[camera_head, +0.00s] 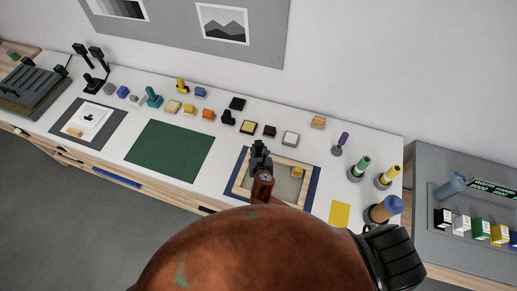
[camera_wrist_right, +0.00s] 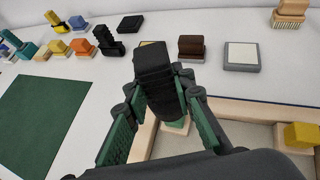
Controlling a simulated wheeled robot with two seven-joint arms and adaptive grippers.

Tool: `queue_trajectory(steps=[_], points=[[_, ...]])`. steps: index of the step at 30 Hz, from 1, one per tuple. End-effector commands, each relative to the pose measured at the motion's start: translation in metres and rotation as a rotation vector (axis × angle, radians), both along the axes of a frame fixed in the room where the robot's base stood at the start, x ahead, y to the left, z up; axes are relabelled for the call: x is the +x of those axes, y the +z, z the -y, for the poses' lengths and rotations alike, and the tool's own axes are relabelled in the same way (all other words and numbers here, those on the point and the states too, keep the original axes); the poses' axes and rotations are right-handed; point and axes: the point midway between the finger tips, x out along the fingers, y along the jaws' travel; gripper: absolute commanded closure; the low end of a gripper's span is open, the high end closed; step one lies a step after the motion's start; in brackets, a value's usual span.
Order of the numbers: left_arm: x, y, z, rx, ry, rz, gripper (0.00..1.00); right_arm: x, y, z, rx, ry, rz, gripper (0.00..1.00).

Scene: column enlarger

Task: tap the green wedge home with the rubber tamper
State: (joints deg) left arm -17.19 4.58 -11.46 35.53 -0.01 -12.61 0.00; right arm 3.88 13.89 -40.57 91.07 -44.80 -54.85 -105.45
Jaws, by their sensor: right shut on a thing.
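My right gripper (camera_head: 260,160) is over the left part of a wooden frame (camera_head: 307,188) with a grey floor. In the right wrist view, my right gripper (camera_wrist_right: 158,88) has its green-padded fingers shut on a black block-like thing, which looks like the rubber tamper (camera_wrist_right: 154,66). Below the tamper a small green piece, likely the green wedge (camera_wrist_right: 177,126), shows at the frame's edge. The tamper and fingers hide most of it. I cannot tell whether the tamper touches it. A yellow block (camera_head: 297,171) sits inside the frame at the far right corner. My left gripper is not in view.
The frame lies on a blue mat (camera_head: 315,185). Behind it stand a dark brown block (camera_wrist_right: 191,47) and a white-topped block (camera_wrist_right: 241,56). A green mat (camera_head: 170,150) lies clear to the left. Yellow and green upright tools (camera_head: 388,177) stand to the right.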

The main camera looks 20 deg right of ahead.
Motion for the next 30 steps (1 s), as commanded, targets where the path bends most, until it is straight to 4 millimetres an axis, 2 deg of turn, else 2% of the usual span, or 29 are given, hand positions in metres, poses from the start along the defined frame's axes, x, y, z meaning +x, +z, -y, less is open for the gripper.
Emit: queue_trajectory(steps=[11,30], points=[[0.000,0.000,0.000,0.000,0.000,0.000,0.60,0.001,0.004,-0.001,0.001,0.001,0.004,1.00],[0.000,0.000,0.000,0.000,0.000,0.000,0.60,0.001,0.050,0.000,0.001,0.001,0.006,1.00]])
